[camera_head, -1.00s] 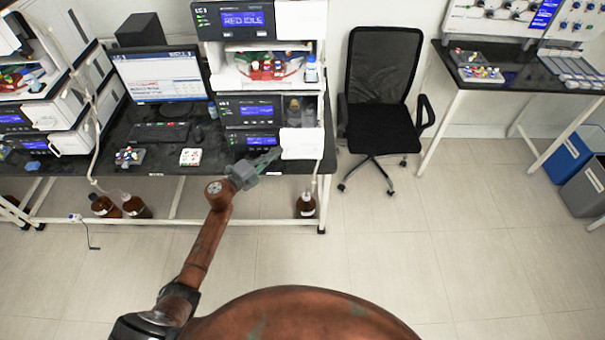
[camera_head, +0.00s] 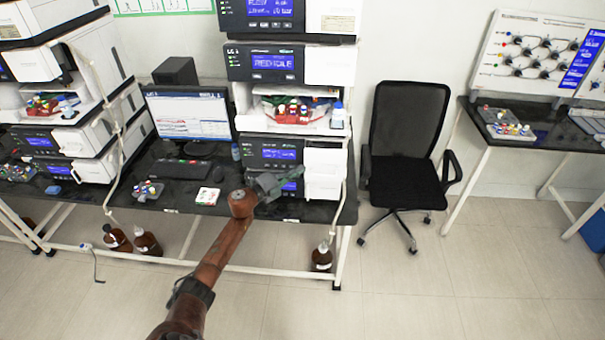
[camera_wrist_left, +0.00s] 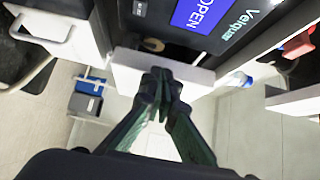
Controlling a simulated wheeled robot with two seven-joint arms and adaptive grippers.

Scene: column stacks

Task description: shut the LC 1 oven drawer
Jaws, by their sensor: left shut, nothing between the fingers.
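The LC 1 oven drawer is a white-fronted drawer (camera_head: 321,187) low in the middle instrument stack. In the left wrist view its white front (camera_wrist_left: 188,75) stands out from the housing, with a dark gap behind it. The blue display (camera_wrist_left: 200,14) beside it reads OPEN. My left gripper (camera_head: 296,174) is just left of the drawer front in the head view. In the left wrist view its shut, empty fingertips (camera_wrist_left: 161,74) are in front of the white drawer front; I cannot tell whether they touch it. My right gripper is not in view.
A white panel (camera_head: 325,158) is above the drawer. Bottles stand in the tray (camera_head: 290,126) higher up. A monitor (camera_head: 188,114) and keyboard (camera_head: 181,170) are on the bench to the left. A black chair (camera_head: 407,150) stands right of the stack. The floor in front is clear.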

